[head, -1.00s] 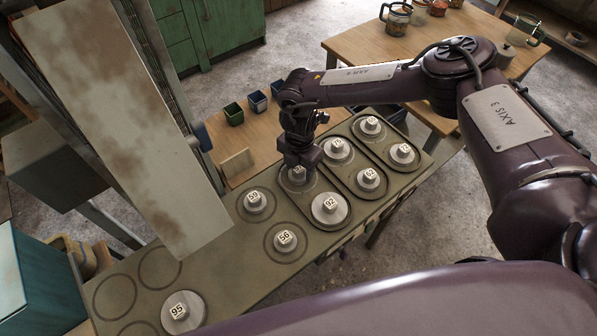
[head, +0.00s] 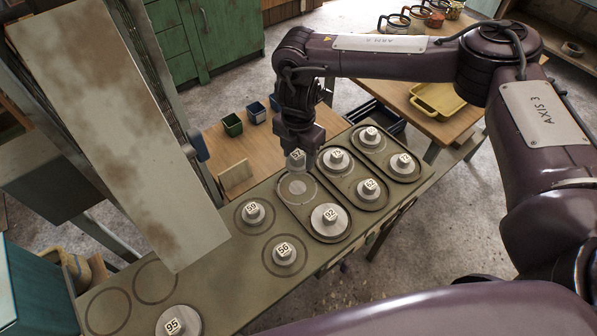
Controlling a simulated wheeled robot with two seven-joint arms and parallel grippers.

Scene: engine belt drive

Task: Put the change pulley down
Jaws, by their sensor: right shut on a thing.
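My right gripper (head: 298,145) points down over the bench and is shut on a small grey pulley (head: 296,161) with a white number label, which I cannot read for sure. The pulley appears to be held above a round ringed place (head: 297,188) in the left tray; that place shows a pale disc-shaped middle and no labelled hub. Pulley 92 (head: 330,218) sits in the same tray, nearer to me. My left gripper is not in view.
Several pulleys stand on the bench to the right. Pulleys 59 (head: 253,212), 56 (head: 284,252) and 95 (head: 177,322) stand on ringed places. Empty rings (head: 108,311) lie at the left. A tilted rusty panel (head: 110,130) stands over the bench's left side.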

